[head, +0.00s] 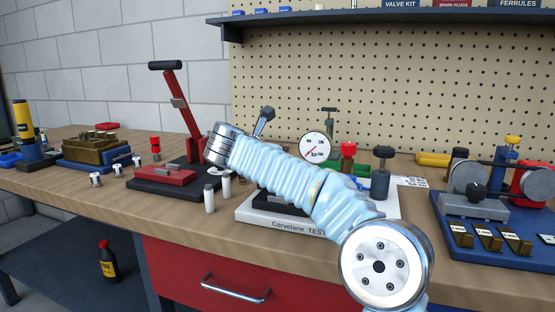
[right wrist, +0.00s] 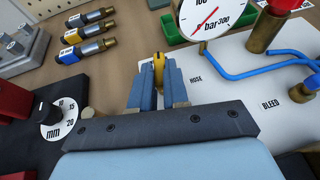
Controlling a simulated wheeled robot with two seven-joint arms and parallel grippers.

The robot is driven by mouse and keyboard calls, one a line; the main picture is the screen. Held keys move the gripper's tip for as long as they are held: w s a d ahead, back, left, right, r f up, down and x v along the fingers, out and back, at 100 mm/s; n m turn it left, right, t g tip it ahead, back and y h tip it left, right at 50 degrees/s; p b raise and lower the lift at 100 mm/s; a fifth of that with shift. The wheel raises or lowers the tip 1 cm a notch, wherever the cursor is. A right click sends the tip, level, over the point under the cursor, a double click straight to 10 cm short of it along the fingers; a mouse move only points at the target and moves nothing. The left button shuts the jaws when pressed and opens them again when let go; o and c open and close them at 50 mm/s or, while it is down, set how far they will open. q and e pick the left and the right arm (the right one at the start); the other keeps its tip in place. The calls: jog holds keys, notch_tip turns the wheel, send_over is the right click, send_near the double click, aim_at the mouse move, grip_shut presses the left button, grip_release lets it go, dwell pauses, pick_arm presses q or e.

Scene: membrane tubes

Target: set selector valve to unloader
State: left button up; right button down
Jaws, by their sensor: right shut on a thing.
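In the right wrist view my right gripper (right wrist: 158,87) is shut on a small yellow piece (right wrist: 158,70), whose top shows between the blue-grey fingertips. It looks like the selector valve's handle, but its body is hidden by my gripper. The white test plate (right wrist: 245,80) beside it bears the labels HOSE and BLEED; an unloader label is not visible. In the head view the plate (head: 262,226) is partly covered by my pale blue right arm, and I cannot make out the fingertips. My left gripper is not in view.
A pressure gauge (head: 316,147) stands close behind my arm, and blue tubes (right wrist: 270,65) run across the plate. A dial marked mm (right wrist: 55,113) lies left of my gripper.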

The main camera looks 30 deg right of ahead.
jog(key=shift+s+d+f+n+t+y+b, duration=0.25)
jog(key=shift+n+t+b, duration=0.35)
jog(key=shift+b, duration=0.35)
jog(key=shift+a+r+n+t+y, duration=0.1)
jog(key=shift+r+n+t+y, duration=0.05)
jog(key=shift+n+t+y, duration=0.2)
jog(key=shift+w+r, duration=0.1)
jog(key=c, duration=1.1)
grip_release()
jog(key=shift+a, duration=0.1)
jog(key=v, duration=1.3)
jog(key=shift+s+a+r, duration=0.2)
jog(key=shift+s+r, duration=0.05)
